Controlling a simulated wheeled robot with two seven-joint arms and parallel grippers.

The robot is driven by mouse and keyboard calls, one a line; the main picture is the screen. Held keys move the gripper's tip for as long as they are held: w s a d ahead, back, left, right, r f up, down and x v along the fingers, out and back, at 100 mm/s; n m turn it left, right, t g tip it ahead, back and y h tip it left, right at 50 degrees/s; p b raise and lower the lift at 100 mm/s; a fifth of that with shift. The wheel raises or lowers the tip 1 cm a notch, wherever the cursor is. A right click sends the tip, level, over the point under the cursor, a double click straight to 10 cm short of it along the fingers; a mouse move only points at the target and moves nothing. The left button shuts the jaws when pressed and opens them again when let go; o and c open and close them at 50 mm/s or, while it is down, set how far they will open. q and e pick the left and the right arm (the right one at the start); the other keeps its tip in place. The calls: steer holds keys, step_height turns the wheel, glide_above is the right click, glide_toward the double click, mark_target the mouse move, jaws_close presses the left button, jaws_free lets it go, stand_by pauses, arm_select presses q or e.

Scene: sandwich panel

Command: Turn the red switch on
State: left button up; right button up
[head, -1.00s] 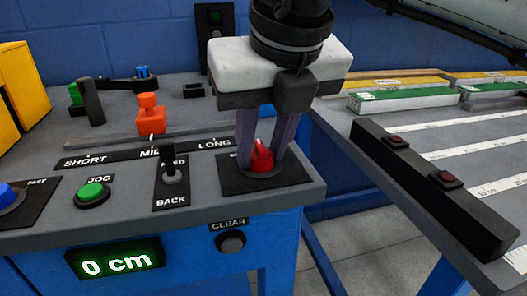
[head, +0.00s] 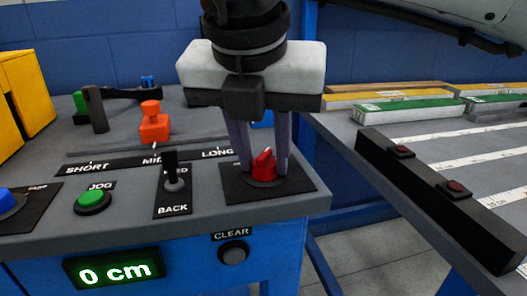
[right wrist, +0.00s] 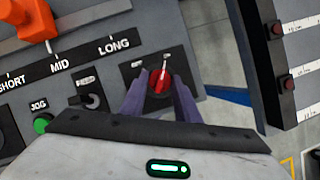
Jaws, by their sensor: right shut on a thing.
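The red switch (head: 263,166) is a rotary knob on a black plate (head: 300,184) at the right front corner of the grey panel. In the right wrist view the red switch (right wrist: 160,82) has a white pointer line directed up and slightly right, close to the right-hand label on its plate. My right gripper (head: 263,172) comes down from above, its two purple fingers on either side of the knob and closed on it. The fingers also flank the knob in the right wrist view (right wrist: 160,92). My left gripper is not in view.
Beside the switch are a black feed lever (head: 173,172), a green jog button (head: 93,198) and an orange slider (head: 153,125). A black bar (head: 430,190) lies on the right table.

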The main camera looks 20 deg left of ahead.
stand_by(0.3)
steer(key=o, duration=1)
steer(key=shift+o, duration=0.2)
arm_select(q)
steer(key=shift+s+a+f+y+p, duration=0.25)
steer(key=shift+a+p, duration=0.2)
steer(key=shift+p, duration=0.35)
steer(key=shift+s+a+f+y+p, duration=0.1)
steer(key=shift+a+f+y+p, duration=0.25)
steer(key=shift+p, duration=0.45)
arm_select(e)
steer(key=v, duration=1)
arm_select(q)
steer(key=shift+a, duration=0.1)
arm_select(e)
steer(key=shift+s+r, duration=0.1)
steer(key=shift+r, duration=0.05)
